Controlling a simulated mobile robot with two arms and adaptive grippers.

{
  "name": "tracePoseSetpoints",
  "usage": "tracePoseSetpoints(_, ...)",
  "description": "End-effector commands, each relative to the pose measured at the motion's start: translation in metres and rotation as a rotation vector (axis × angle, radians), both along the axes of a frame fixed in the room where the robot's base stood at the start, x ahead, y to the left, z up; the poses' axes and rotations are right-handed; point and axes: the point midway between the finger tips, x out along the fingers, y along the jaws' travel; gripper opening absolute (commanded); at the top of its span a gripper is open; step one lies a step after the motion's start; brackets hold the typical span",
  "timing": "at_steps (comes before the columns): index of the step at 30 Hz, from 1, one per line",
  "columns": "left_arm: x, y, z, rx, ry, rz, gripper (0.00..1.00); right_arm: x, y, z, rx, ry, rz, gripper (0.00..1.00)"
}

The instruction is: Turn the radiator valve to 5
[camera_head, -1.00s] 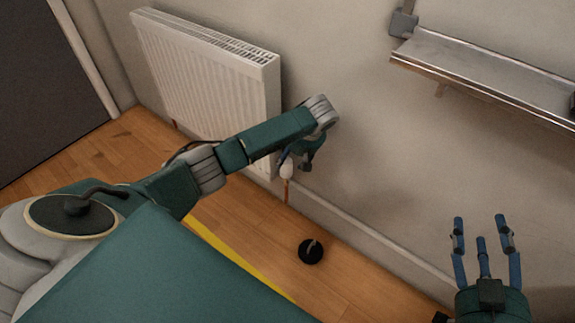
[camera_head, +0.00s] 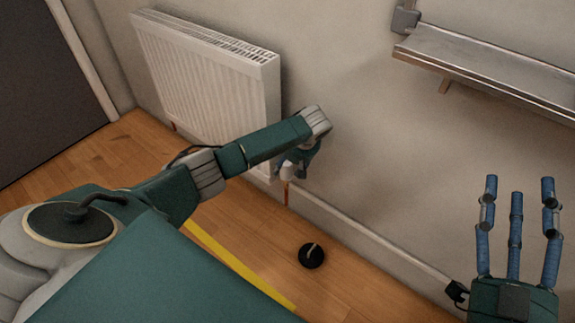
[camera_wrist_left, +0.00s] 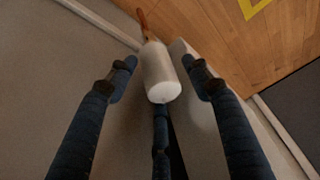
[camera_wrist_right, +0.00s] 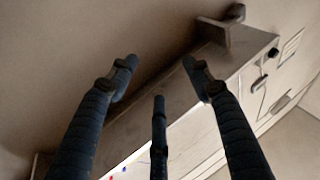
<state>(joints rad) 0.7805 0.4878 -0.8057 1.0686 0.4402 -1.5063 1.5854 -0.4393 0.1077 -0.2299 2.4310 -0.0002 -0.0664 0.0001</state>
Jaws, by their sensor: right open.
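The white radiator (camera_head: 205,80) hangs on the wall. Its white valve head (camera_head: 288,172) shows at the radiator's lower right corner, above a copper pipe. My left gripper (camera_head: 301,158) is at the valve, partly hidden by its own arm. In the left wrist view, the white cylindrical valve head (camera_wrist_left: 162,82) lies between the spread fingers of my left gripper (camera_wrist_left: 160,70), with gaps on both sides. No number on the valve is readable. My right gripper (camera_head: 518,192) is open and empty at the lower right, fingers pointing up.
A metal wall shelf (camera_head: 480,70) is at the upper right, above my right gripper; it also shows in the right wrist view (camera_wrist_right: 165,105). A black round object (camera_head: 312,256) stands on the wooden floor near a yellow floor line (camera_head: 240,266). A dark door (camera_head: 45,85) is at the left.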

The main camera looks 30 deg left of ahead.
Motion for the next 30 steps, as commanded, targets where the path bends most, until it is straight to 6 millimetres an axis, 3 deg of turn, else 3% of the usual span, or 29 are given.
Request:
tracePoseSetpoints(1,0.0,0.0,0.0,0.0,0.0,0.0,0.39,0.0,0.0,0.0,0.0,0.0,0.0,0.5)
tracePoseSetpoints(5,0.0,0.0,0.0,0.0,0.001,0.0,0.13,0.0,0.0,0.0,0.0,0.001,0.0,0.5)
tracePoseSetpoints(6,-0.001,0.001,0.0,0.001,0.002,0.001,0.1,0.0,0.0,0.0,0.0,0.001,0.0,0.5)
tracePoseSetpoints(15,-0.003,0.001,-0.001,0.001,0.007,-0.001,0.1,0.003,0.0,-0.007,-0.011,0.041,-0.002,0.5)
tracePoseSetpoints(20,-0.004,0.002,0.0,0.003,0.011,-0.013,0.1,0.009,-0.003,-0.039,-0.048,0.18,-0.011,0.5)
tracePoseSetpoints(23,-0.005,0.002,0.001,0.003,0.013,-0.025,0.1,0.01,-0.006,-0.068,-0.082,0.309,-0.018,0.5)
tracePoseSetpoints(26,-0.006,0.002,0.001,0.002,0.015,-0.041,0.1,0.005,-0.013,-0.105,-0.123,0.471,-0.029,0.5)
tracePoseSetpoints(30,-0.007,0.002,0.0,0.003,0.017,-0.067,0.1,-0.017,-0.026,-0.162,-0.186,0.728,-0.044,0.5)
